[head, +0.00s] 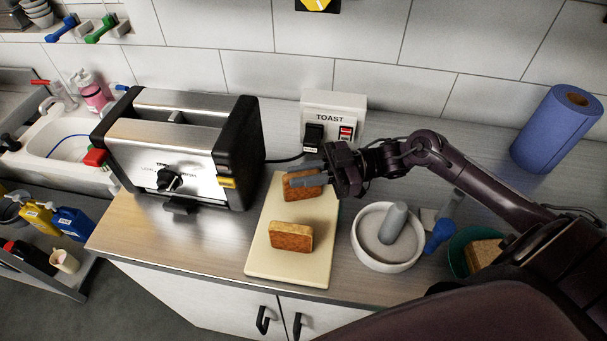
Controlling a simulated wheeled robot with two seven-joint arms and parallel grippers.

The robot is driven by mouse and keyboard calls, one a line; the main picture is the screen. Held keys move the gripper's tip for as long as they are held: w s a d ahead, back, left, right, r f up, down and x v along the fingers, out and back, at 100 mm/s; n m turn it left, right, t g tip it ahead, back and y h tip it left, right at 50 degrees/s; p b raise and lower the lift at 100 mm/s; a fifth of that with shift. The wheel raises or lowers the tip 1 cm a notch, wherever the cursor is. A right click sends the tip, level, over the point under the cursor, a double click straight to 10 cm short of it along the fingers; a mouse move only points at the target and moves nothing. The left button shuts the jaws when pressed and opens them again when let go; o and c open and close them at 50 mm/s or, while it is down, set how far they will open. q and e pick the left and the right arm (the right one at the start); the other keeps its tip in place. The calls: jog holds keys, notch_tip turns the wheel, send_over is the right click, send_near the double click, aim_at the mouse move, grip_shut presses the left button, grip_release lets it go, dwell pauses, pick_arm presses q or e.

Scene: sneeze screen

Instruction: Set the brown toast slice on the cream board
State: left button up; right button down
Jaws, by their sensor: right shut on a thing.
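The cream board (290,270) lies on the counter to the right of the toaster. One brown toast slice (291,237) rests on the nearer half of the board. A second brown toast slice (303,190) is at the board's far end, and my right gripper (308,184) is shut on it from the right. The fingers cover part of this slice. I cannot tell whether its lower edge touches the board. My left gripper does not show.
A silver and black toaster (170,150) stands close to the board's left. A white bowl with a grey pestle (390,235) stands close to its right. A green bowl (458,255) holding bread is further right. A wall switch labelled TOAST (330,117) and a blue paper roll (558,130) are behind.

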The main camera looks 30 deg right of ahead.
jog(key=c, duration=1.4)
grip_release()
jog(key=shift+s+a+f, duration=0.1)
jog(key=shift+s+f, duration=0.15)
jog(key=shift+f, duration=0.5)
jog(key=shift+o, duration=0.2)
jog(key=shift+r, duration=0.1)
jog(key=shift+r+p, duration=0.3)
jog(key=shift+w+d+m, duration=0.15)
jog(key=shift+d+m, duration=0.15)
jog(key=shift+d, duration=0.05)
jog(key=b+v, duration=0.2)
jog(key=v, duration=0.8)
jog(key=shift+w+d+r+b, duration=0.15)
jog(key=shift+b, duration=0.25)
jog(key=shift+d+r, duration=0.25)
jog(key=shift+d, duration=0.4)
